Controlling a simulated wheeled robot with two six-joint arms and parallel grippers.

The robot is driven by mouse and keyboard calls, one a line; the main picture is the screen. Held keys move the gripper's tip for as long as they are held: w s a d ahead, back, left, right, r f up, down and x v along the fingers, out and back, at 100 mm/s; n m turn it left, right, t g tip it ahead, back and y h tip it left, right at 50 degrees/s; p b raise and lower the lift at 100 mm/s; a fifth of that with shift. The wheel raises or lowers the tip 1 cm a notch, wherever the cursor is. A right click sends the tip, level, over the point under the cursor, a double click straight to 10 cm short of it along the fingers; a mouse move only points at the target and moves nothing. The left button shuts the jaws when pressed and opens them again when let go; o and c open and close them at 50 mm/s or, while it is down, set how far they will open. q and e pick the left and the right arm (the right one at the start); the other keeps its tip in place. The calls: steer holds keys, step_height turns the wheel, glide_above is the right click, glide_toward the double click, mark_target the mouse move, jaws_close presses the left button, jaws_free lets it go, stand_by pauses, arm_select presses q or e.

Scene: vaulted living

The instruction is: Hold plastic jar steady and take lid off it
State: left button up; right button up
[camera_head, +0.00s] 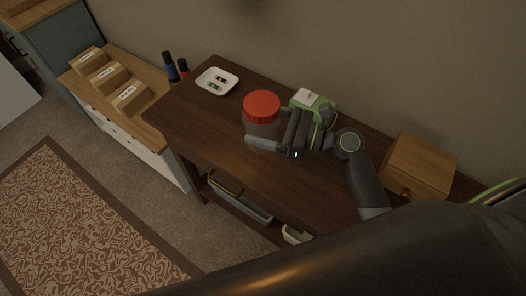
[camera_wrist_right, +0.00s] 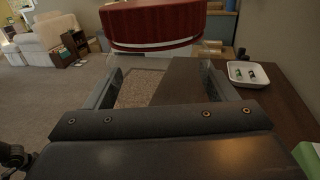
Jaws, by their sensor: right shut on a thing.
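The plastic jar (camera_head: 260,132) has a clear body and a ribbed red lid (camera_head: 262,106). It stands upright on the dark wooden table (camera_head: 190,121), with the lid seated on top. My right gripper (camera_head: 264,138) reaches in from the right and is shut on the jar's body, below the lid. In the right wrist view the red lid (camera_wrist_right: 152,22) fills the top, and the see-through jar body (camera_wrist_right: 150,62) lies between the two fingers (camera_wrist_right: 160,85). My left gripper is not in view.
A white dish (camera_head: 217,80) with small batteries sits left of the jar. A green-and-white box (camera_head: 313,103) stands behind my right gripper. A wooden box (camera_head: 420,165) is at the right. The table's front left is clear.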

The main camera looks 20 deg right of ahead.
steer(key=f, duration=0.3)
steer(key=f+b, duration=0.1)
steer(key=f, duration=0.1)
steer(key=shift+d+f, duration=0.15)
steer(key=shift+d, duration=0.1)
steer(key=shift+f+b, duration=0.35)
steer(key=shift+f, duration=2)
steer(key=o, duration=1.5)
steer(key=shift+f, duration=0.15)
steer(key=o, duration=0.4)
steer(key=shift+r, duration=0.2)
steer(key=shift+s+d+f, duration=0.1)
steer(key=shift+s+d, duration=0.1)
steer(key=shift+d, duration=0.05)
steer(key=b+v, duration=0.1)
steer(key=v, duration=0.4)
steer(key=shift+s+d, duration=0.1)
steer(key=shift+s, duration=0.05)
steer(key=shift+b+v, duration=0.4)
steer(key=shift+v, duration=0.35)
